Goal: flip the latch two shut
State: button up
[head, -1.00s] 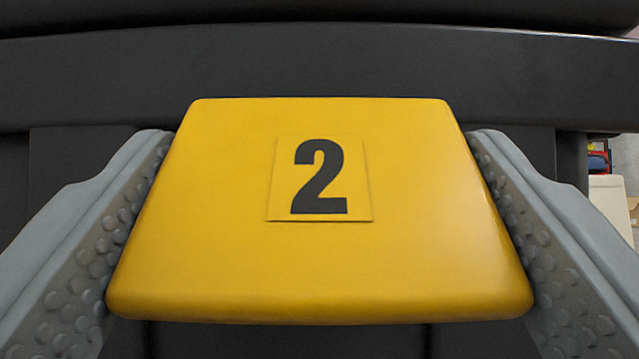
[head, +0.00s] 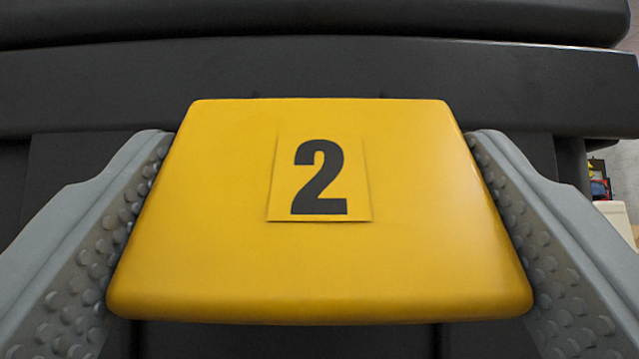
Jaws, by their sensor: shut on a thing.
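The yellow latch (head: 400,240) fills the middle of the head view. It bears a yellow label (head: 355,205) with a black number 2. My gripper (head: 320,240) is shut on the latch, with one grey studded finger against its left side and the other against its right side. The latch's far edge lies in front of a dark panel, and how it joins the machine is hidden.
A dark grey horizontal bar (head: 320,70) of the machine runs across behind the latch. Another dark rounded part (head: 320,20) lies above it. At the far right edge, a pale object (head: 618,220) shows in the background.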

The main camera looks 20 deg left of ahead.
jog(key=shift+f, duration=0.1)
jog(key=o, duration=1)
jog(key=shift+s, duration=0.1)
jog(key=v, duration=1.7)
jog(key=shift+f, duration=0.2)
